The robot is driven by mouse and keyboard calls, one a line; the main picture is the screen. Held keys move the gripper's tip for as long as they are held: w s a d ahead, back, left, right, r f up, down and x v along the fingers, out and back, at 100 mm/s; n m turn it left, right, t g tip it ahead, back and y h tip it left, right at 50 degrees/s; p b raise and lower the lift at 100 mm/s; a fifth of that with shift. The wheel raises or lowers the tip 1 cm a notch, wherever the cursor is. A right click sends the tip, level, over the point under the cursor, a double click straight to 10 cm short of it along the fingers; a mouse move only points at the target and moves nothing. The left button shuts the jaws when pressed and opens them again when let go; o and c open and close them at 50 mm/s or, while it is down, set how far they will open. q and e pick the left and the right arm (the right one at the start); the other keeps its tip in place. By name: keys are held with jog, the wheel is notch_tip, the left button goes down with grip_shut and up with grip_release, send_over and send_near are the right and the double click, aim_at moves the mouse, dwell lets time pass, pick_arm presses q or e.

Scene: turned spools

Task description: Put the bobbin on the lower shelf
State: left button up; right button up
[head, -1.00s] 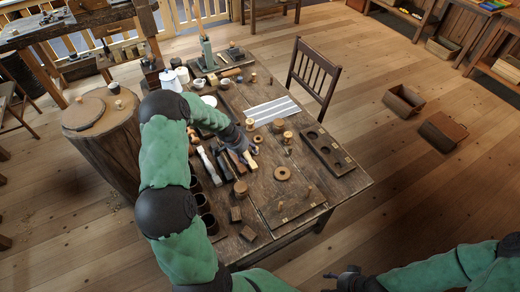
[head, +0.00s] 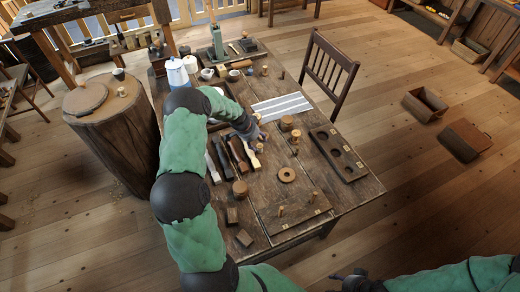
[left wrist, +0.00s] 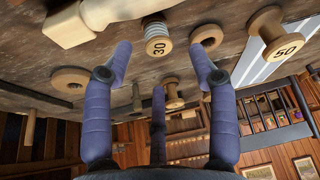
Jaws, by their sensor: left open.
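Several turned wooden spools stand on the workbench (head: 345,190). In the left wrist view one has a ribbed pale band and a "30" on its end (left wrist: 158,45); a larger one reads "50" (left wrist: 284,48). I cannot tell which one is the bobbin. My left gripper (head: 258,134) is low over the bench among the spools. In the left wrist view its fingers (left wrist: 160,60) are spread, with the "30" spool showing between the tips and nothing gripped. My right gripper (head: 352,279) is at the bottom edge, its fingers unclear. Low shelving (head: 500,58) stands at the upper right; its lower shelf is only partly visible.
Dark-handled tools (head: 237,153) lie beside my left gripper. A flat ring (head: 287,174) and a board with round recesses (head: 338,155) are to its right. A chair (head: 330,70) stands behind the bench, a stump (head: 112,130) at left. Two boxes (head: 425,104) (head: 465,139) lie on open floor.

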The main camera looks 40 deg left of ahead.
aim_at(260, 146)
pick_arm(q)
jog(key=x, duration=0.4)
jog(key=shift+f+b, duration=0.35)
jog(key=shift+b, duration=0.05)
jog(key=c, duration=0.9)
jog(key=shift+c, duration=0.2)
jog(key=shift+r, duration=0.8)
jog(key=s+d+r+p, duration=0.3)
jog(key=s+d+r, duration=0.6)
jog(key=s+r, duration=0.1)
jog(key=shift+v, duration=0.8)
